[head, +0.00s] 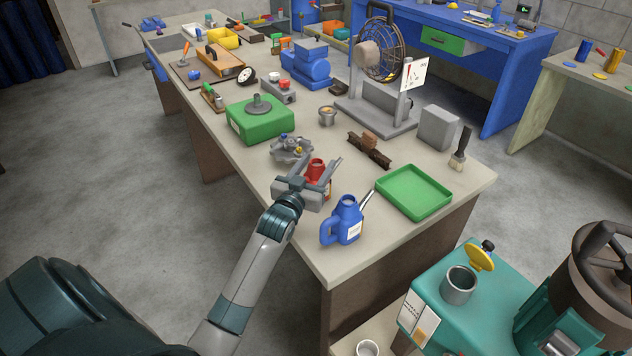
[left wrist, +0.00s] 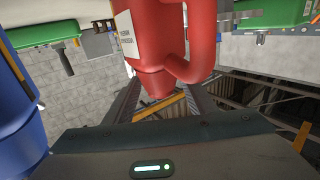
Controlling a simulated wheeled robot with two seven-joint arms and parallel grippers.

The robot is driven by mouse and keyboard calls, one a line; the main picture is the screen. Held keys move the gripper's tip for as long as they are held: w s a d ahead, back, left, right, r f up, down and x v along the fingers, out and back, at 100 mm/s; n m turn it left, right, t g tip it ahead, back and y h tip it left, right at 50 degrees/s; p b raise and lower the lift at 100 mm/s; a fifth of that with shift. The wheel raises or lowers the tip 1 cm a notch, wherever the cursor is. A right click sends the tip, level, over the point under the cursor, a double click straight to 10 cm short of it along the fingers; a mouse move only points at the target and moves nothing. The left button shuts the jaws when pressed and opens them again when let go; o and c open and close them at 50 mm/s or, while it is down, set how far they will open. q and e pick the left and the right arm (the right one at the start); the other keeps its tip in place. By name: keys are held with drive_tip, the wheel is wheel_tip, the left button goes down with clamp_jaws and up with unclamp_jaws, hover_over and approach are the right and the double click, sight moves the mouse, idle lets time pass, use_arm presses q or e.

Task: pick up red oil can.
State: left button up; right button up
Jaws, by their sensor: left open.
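The red oil can (head: 316,168) stands on the workbench, with its lower part partly hidden behind my left gripper (head: 309,180). In the left wrist view the red oil can (left wrist: 158,30) fills the upper middle, with its handle on the right and its narrow neck pointing down the picture. My left gripper (left wrist: 165,95) is open, with one finger on each side of the neck in that view. I cannot tell whether either finger touches the can. My right gripper is not in view.
A blue oil can (head: 347,222) stands just right of my gripper, and shows in the left wrist view (left wrist: 15,110). A grey metal part (head: 291,150) lies close behind. A green tray (head: 413,193) and a green box (head: 260,122) are nearby. The near left bench edge is clear.

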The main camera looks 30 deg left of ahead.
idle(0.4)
use_arm(q)
clamp_jaws()
drive_tip(key=shift+r, duration=0.1)
wheel_tip(320, 180, up, 10)
drive_tip(key=shift+f+b, duration=0.1)
drive_tip(key=shift+b, duration=0.7)
